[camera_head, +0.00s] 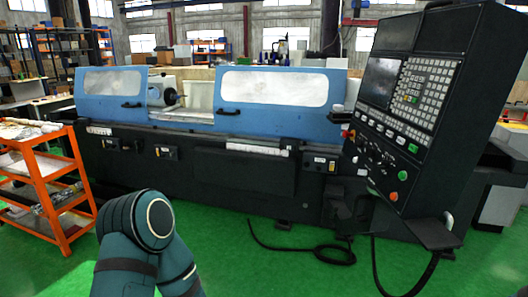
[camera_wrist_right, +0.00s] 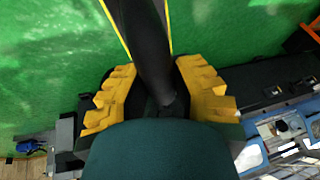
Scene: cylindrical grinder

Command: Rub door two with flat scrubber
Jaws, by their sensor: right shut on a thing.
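Two blue sliding doors with pale windows front the grinder: the left door (camera_head: 107,113) and the right door (camera_head: 230,115). No label shows which is door two. A gap between them shows the grinding head. In the right wrist view my right gripper (camera_wrist_right: 158,97) has its yellow fingers shut on a long black thing with yellow edges, which seems to be the flat scrubber (camera_wrist_right: 146,45). Its far end runs out of the picture at the top, and its lower part is hidden between the fingers. Neither gripper shows in the head view; only a teal arm link of mine does.
A large control panel (camera_head: 428,95) on the right juts out in front of the machine. An orange shelf cart (camera_head: 72,195) stands at the left. A black cable (camera_head: 300,248) lies on the green floor (camera_head: 250,275), which is otherwise mostly clear in front of the machine.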

